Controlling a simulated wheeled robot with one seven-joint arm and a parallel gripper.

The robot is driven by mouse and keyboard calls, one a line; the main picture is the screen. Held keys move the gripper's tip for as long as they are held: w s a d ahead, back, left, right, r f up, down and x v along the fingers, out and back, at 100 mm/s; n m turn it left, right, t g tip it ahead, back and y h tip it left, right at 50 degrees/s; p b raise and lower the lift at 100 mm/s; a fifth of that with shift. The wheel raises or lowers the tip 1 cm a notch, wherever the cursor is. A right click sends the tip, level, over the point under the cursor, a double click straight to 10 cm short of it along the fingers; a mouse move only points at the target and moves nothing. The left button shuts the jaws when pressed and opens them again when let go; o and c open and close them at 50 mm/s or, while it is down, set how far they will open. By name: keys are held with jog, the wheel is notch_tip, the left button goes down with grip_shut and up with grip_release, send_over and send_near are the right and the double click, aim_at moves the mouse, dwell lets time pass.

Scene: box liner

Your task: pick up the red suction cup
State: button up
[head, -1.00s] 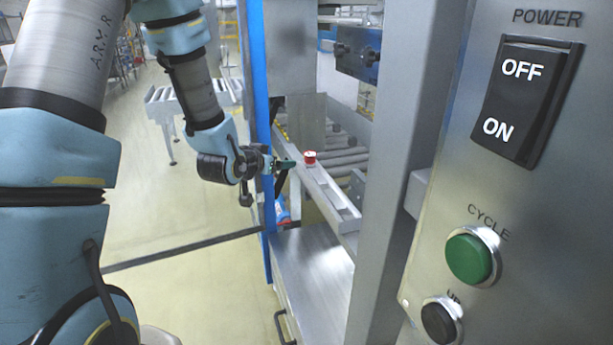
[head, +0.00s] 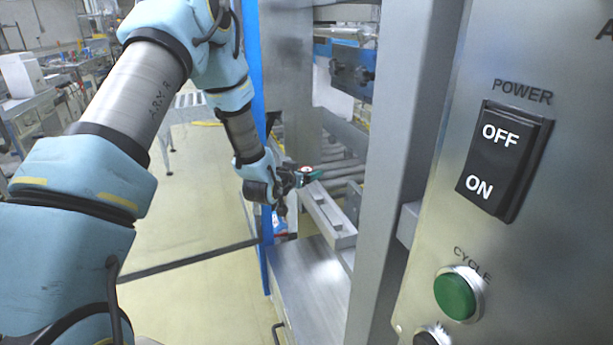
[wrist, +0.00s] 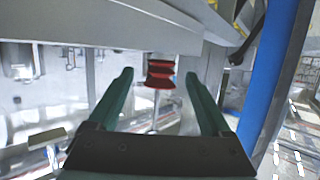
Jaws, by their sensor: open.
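The red suction cup (wrist: 160,74) shows in the wrist view as a ribbed red piece, between and slightly beyond the tips of my two green fingers. In the head view the red suction cup (head: 306,169) is small and partly hidden by my gripper (head: 303,175), which is right at it. In the wrist view my gripper (wrist: 158,75) is open, with a clear gap on each side of the cup. I see no finger touching it.
A grey metal rail (head: 325,212) runs below the cup inside the machine frame. A blue post (wrist: 268,75) stands close on the right in the wrist view. A grey upright (head: 392,150) and a control panel with a power switch (head: 505,160) stand to the right in the head view.

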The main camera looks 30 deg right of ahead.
jog(key=shift+w+d+f, duration=0.25)
jog(key=shift+w+d, duration=0.2)
jog(key=shift+d, duration=0.05)
jog(key=shift+c, duration=0.4)
grip_shut()
